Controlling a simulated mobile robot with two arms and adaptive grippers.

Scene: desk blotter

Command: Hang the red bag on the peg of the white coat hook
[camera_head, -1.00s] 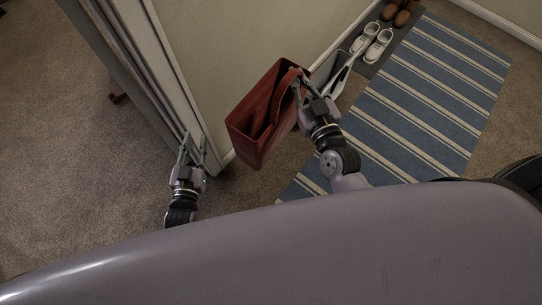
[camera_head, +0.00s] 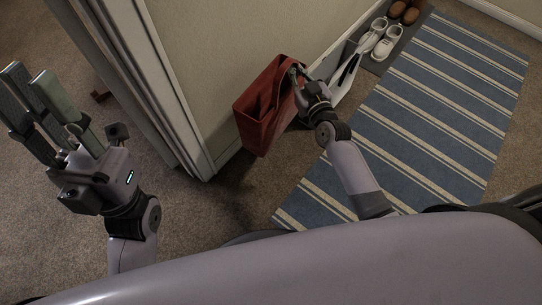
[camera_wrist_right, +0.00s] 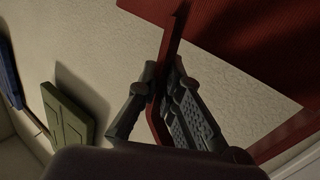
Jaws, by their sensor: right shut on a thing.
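The red bag (camera_head: 268,108) hangs from my right gripper (camera_head: 297,75) beside the beige wall, in the middle of the head view. The right gripper is shut on the bag's strap; in the right wrist view the strap (camera_wrist_right: 157,105) runs between the fingers and the red bag body (camera_wrist_right: 250,40) fills the upper right. My left gripper (camera_head: 32,82) is open and empty at the left of the head view, its fingers pointing up and apart. I cannot make out the white coat hook in either view.
A green panel-like piece (camera_wrist_right: 68,118) and a blue piece (camera_wrist_right: 9,65) show by the wall in the wrist view. A striped blue rug (camera_head: 430,105) lies right; a door frame (camera_head: 150,85) stands left.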

